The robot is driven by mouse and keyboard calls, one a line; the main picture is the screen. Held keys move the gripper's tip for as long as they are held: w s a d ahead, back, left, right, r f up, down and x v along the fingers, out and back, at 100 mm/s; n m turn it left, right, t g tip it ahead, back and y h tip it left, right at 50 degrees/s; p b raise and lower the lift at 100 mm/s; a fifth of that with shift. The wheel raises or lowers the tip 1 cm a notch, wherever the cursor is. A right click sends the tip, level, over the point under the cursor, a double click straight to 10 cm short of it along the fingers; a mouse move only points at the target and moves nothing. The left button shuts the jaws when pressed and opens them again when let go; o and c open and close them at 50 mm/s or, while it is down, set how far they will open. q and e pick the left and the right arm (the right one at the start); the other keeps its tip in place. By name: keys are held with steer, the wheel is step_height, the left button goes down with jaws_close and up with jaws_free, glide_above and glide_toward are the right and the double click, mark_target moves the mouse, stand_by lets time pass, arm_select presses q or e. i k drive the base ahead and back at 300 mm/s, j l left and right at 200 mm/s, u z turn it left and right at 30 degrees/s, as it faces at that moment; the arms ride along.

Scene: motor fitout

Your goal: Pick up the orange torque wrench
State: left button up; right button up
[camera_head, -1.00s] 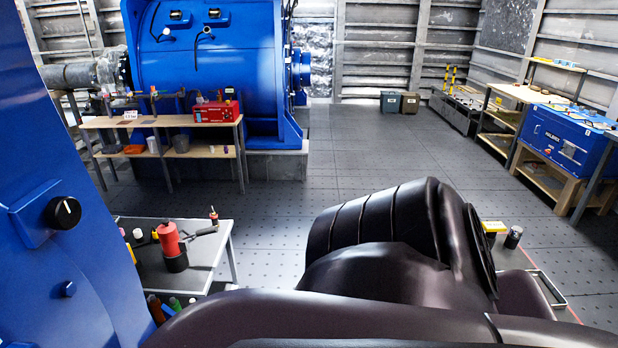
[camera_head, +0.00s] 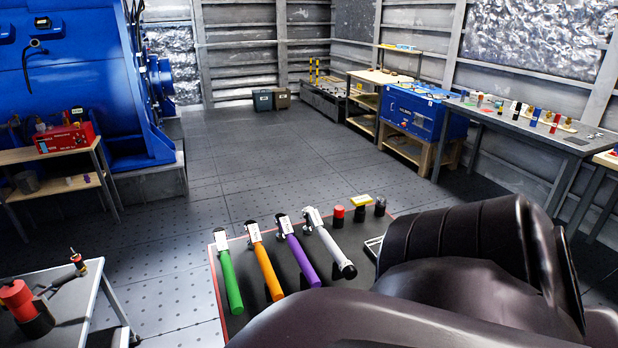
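The orange torque wrench (camera_head: 264,262) lies on a dark mat with a red edge (camera_head: 216,280), between a green wrench (camera_head: 229,272) on its left and a purple wrench (camera_head: 298,255) on its right. A white wrench (camera_head: 328,243) lies further right. The orange wrench's white head points away from me. One of my dark arm links covers the lower right of the view and hides the near part of the mat. Neither of my grippers shows.
Red and black cylinders (camera_head: 338,217) and a yellow item (camera_head: 361,200) stand at the mat's far right. A grey table (camera_head: 78,308) with a red tool is at lower left. A long workbench (camera_head: 508,130) runs along the right wall. The floor behind the mat is clear.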

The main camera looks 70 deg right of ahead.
mark_target(250, 227)
steer(key=i+z, duration=0.2)
steer(key=z, duration=1.7)
steer(key=i+l, duration=0.1)
steer(key=l, duration=1.1)
steer(key=i+l+u, duration=0.2)
steer(key=l, duration=0.15)
steer(key=l+u, duration=0.25)
steer(key=k+l, duration=0.05)
